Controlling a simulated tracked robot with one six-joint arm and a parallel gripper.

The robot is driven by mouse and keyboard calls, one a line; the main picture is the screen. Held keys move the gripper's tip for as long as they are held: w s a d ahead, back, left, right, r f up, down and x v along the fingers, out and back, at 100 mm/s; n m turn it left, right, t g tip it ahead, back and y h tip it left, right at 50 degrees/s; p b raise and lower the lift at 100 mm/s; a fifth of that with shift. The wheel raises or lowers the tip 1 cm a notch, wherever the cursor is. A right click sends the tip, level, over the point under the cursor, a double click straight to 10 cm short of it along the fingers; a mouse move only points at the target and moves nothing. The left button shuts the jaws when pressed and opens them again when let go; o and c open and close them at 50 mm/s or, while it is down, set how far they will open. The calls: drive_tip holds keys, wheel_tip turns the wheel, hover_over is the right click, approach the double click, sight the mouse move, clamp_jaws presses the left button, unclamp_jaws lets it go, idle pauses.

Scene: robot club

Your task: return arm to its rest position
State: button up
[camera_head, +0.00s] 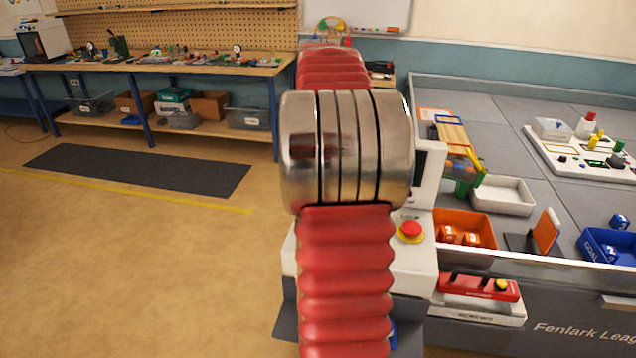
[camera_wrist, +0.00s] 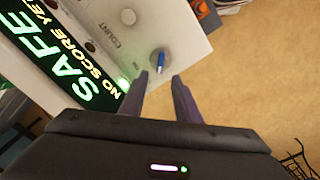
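My arm, with red ribbed sleeves and a metal joint, rises through the middle of the head view and reaches away from me. It hides my gripper there. In the wrist view my gripper (camera_wrist: 157,82) shows two dark fingers spread apart with nothing between them. The fingers look clear of the knob, though the exact gap is hard to tell. A lit display (camera_wrist: 60,55) on the left reads "SAFE" and "NO SCORE YET".
A white console with a red button (camera_head: 411,231) stands beside my arm. The grey field table (camera_head: 480,98) on the right holds an orange bin (camera_head: 480,222), a white tray (camera_head: 502,194) and a blue bin (camera_head: 600,247). A workbench (camera_head: 200,68) stands behind. Open floor (camera_head: 130,270) lies left.

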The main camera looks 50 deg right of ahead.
drive_tip(key=shift+r, duration=0.95)
drive_tip(key=a+f+m+t+h, duration=0.1)
drive_tip(key=a+f, duration=0.2)
drive_tip(key=a, duration=0.6)
drive_tip(key=a+f+m+t, duration=0.1)
drive_tip(key=a+f, duration=0.2)
drive_tip(key=a, duration=0.7)
drive_tip(key=s+a+n+t, duration=0.1)
drive_tip(key=s+a+n, duration=0.2)
drive_tip(key=a, duration=0.9)
drive_tip(key=s+a+n+t+y, duration=0.1)
drive_tip(key=s+a+n+t, duration=0.1)
drive_tip(key=a, duration=1)
drive_tip(key=shift+s+a+n+t, duration=0.25)
drive_tip(key=shift+s+n, duration=0.35)
drive_tip(key=shift+s, duration=0.3)
drive_tip(key=shift+d, duration=0.2)
